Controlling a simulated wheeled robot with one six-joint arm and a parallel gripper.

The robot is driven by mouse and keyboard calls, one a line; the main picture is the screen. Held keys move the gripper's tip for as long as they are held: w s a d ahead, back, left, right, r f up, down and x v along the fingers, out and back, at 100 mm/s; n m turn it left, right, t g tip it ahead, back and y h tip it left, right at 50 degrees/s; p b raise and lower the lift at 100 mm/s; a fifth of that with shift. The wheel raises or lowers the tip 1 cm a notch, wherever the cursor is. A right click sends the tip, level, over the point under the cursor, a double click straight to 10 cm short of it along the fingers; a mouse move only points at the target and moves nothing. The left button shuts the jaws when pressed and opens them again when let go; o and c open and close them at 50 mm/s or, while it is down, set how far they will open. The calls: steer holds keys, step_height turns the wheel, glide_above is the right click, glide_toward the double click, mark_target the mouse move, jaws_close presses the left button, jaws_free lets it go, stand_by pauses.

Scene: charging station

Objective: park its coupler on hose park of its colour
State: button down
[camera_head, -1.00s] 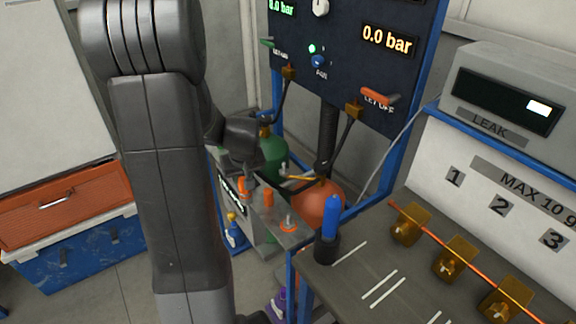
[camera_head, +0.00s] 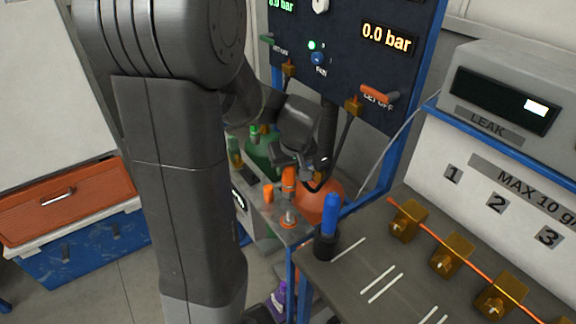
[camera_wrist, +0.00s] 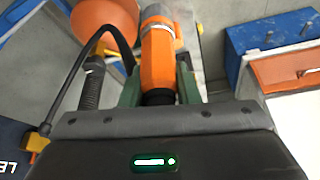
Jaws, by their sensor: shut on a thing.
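My gripper (camera_head: 308,165) is shut on an orange coupler (camera_head: 289,181). The coupler points down, just above a short grey peg with an orange ring base (camera_head: 288,223) on the small side shelf; a narrow gap shows between them. In the wrist view the coupler (camera_wrist: 157,58), with a grey band, sits between green jaws (camera_wrist: 159,90). A dark hose runs beside my gripper in that view. Another upright orange piece (camera_head: 268,194) stands left of the ringed peg. The peg is hidden in the wrist view.
A blue bottle-like piece in a black holder (camera_head: 329,222) stands at the bench corner, right of the shelf. The gauge panel (camera_head: 345,60) rises behind my gripper.

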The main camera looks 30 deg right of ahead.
mark_target(288, 183)
steer(key=shift+f+b, duration=0.15)
steer(key=shift+b, duration=0.15)
step_height(288, 183, down, 6)
steer(key=b, duration=0.5)
steer(key=shift+r, duration=0.2)
steer(key=shift+b, duration=0.45)
stand_by(1.3)
steer(key=shift+f, duration=0.1)
steer(key=shift+f+b, duration=0.3)
steer(key=shift+b, duration=0.15)
steer(key=shift+f+b, duration=1.9)
steer(key=shift+f, duration=0.3)
steer(key=c, duration=1)
jaws_free()
